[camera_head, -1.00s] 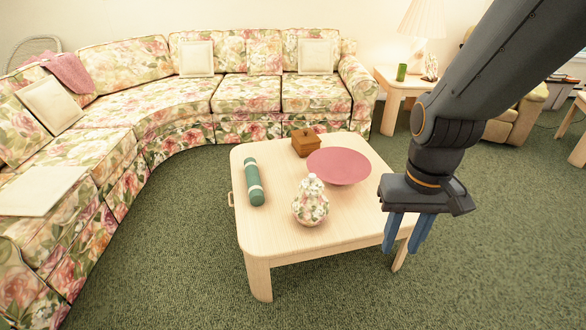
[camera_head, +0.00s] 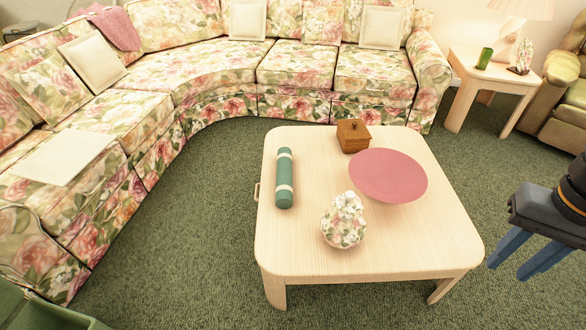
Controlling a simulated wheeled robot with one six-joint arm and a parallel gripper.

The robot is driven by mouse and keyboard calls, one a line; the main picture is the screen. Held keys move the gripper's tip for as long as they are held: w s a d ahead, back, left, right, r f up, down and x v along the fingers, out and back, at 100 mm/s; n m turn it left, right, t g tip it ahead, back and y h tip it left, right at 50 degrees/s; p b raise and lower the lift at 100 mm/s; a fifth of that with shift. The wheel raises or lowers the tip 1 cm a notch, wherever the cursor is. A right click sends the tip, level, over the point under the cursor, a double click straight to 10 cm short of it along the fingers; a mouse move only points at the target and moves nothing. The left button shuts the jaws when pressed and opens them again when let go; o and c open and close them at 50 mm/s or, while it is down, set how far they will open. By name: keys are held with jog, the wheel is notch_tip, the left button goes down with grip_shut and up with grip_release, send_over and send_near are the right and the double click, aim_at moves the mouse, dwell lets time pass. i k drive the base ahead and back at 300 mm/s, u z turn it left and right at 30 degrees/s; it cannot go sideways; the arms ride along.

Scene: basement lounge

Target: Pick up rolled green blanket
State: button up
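The rolled green blanket (camera_head: 284,178) lies on the left side of the low wooden coffee table (camera_head: 300,245). It is a dark green roll with two pale bands, lying lengthwise near the table's left edge. My gripper (camera_head: 518,262) is at the right edge of the picture, to the right of the table and well apart from the blanket. Its two blue fingers point down with a gap between them, and nothing shows between them.
On the table stand a pink bowl (camera_head: 388,174), a floral jar (camera_head: 344,222) and a brown wooden box (camera_head: 353,136). A floral sofa (camera_head: 215,72) curves around the left and back. A side table (camera_head: 490,72) stands back right. Green carpet left of the table is clear.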

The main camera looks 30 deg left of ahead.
aim_at(284, 188)
jog(key=u, duration=0.25)
jog(key=i, duration=0.6)
jog(key=u, duration=1)
jog(key=i, duration=0.45)
jog(key=u, duration=0.45)
